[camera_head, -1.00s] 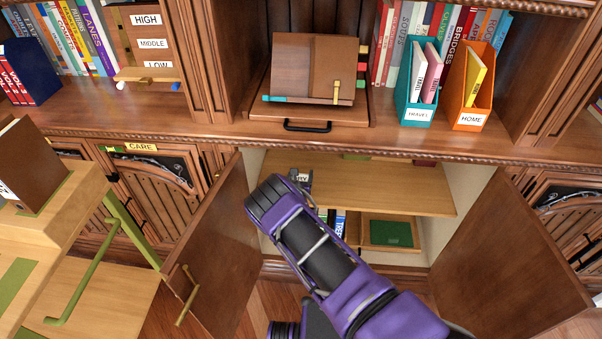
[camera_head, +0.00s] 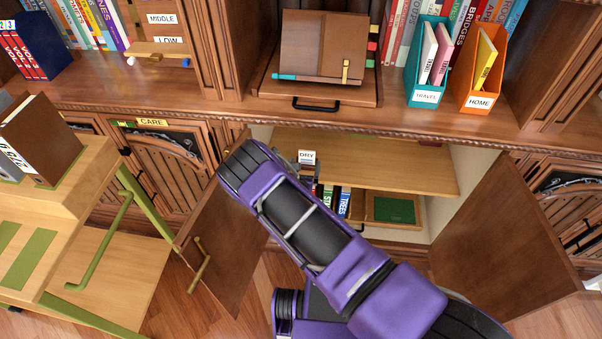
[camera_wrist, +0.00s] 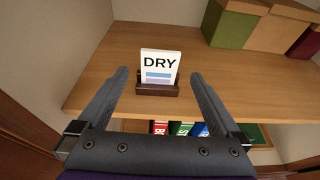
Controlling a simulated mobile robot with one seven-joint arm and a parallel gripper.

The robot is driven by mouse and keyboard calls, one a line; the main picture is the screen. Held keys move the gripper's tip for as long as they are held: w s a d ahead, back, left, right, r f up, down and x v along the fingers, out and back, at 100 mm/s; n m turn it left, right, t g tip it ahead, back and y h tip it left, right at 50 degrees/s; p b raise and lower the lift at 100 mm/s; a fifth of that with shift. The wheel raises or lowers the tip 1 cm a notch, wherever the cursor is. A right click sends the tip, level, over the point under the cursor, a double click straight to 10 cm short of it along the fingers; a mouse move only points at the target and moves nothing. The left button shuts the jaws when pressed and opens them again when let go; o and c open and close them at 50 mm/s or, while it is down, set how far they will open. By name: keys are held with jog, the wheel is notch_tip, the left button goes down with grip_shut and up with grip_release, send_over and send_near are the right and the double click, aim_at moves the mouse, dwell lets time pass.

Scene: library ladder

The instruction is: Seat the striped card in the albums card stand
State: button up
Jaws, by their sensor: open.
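A white card (camera_wrist: 160,66) reading DRY, with blue and purple stripes, stands upright in a small dark brown stand (camera_wrist: 158,90) on the wooden cabinet shelf (camera_wrist: 95,88). In the head view the card (camera_head: 307,156) shows just beyond my purple wrist. My gripper (camera_wrist: 159,76) is open, one dark finger on each side of the card in the wrist view, with gaps on both sides. It holds nothing. I cannot tell whether this stand is the albums one; no albums label is readable.
Green, tan and red boxes (camera_wrist: 265,27) sit at the shelf's back right. Several books (camera_head: 338,203) and a green item (camera_head: 394,211) are below. Open cabinet doors (camera_head: 505,235) flank the opening. A wooden cart (camera_head: 85,180) with dark books stands at left.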

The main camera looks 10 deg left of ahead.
jog(key=v, duration=0.7)
jog(key=shift+p, duration=0.45)
jog(key=shift+s+r, duration=0.1)
